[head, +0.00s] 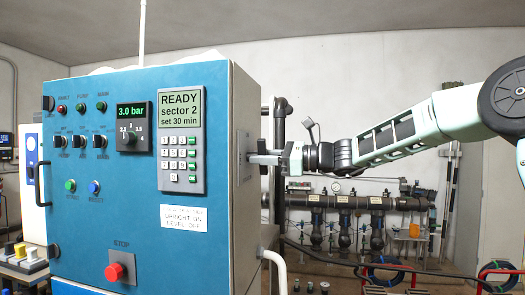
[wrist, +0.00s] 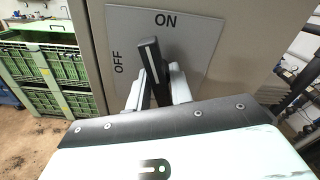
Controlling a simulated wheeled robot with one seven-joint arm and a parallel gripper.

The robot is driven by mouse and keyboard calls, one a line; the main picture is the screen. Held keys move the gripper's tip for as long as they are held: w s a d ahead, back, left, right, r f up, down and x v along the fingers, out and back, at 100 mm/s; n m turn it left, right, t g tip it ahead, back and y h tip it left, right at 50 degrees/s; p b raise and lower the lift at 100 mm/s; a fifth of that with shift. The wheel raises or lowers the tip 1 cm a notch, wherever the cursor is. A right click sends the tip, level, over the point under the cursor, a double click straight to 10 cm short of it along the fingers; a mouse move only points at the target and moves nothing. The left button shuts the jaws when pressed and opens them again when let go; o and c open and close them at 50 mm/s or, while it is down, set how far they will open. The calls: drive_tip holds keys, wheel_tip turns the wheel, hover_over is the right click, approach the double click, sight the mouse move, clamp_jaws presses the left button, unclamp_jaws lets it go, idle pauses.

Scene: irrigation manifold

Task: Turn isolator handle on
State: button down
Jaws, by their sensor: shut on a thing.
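The isolator handle (wrist: 150,60) is a dark lever on a grey plate (wrist: 195,35) marked OFF at the left and ON at the top. In the wrist view the handle's tip points up, leaning slightly left, close to the ON mark. My gripper (wrist: 158,85) is shut on the handle, one pale finger on each side of it. In the head view my gripper (head: 264,158) reaches the right side of the blue control cabinet (head: 100,150). There the handle is mostly hidden by the gripper and seen edge-on.
The cabinet front carries a READY display (head: 180,108), a keypad (head: 180,155) and a red stop button (head: 114,271). A pipe manifold (head: 345,203) stands behind my arm. Green crates (wrist: 50,65) stand at the left in the wrist view, with bare floor before them.

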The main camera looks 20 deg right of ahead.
drive_tip(key=shift+m+p, duration=1.45)
drive_tip(key=shift+m, duration=0.45)
drive_tip(key=shift+f, duration=0.1)
drive_tip(key=c, duration=1.4)
unclamp_jaws()
drive_tip(key=shift+d, duration=0.1)
drive_tip(key=b+v, duration=0.5)
drive_tip(key=v, duration=1.2)
drive_tip(key=shift+s, duration=0.15)
drive_tip(key=shift+d, duration=0.15)
